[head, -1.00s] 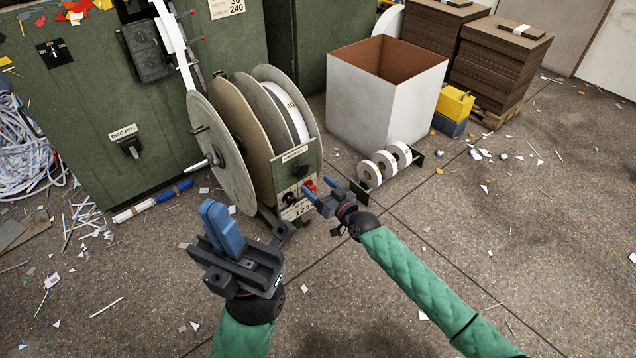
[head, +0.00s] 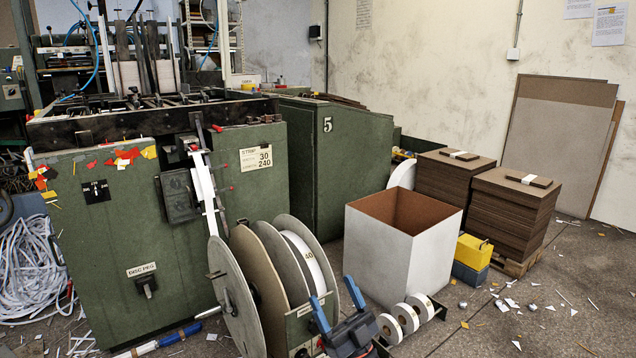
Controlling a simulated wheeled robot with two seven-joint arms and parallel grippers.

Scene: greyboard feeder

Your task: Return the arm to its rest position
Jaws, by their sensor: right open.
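My right gripper (head: 334,293) shows at the bottom centre of the head view, with its two blue fingers pointing up and spread apart. It is open, with nothing between the fingers. It appears in front of the reel stand (head: 303,322) and covers part of its right side. My right arm behind the gripper is below the picture edge. My left gripper is not in view.
Large reels (head: 236,296) stand left of the gripper. Small white tape rolls (head: 405,318) are close on its right. A white open box (head: 389,256) stands behind. The green machine (head: 100,255) fills the left. Scraps litter the floor at right.

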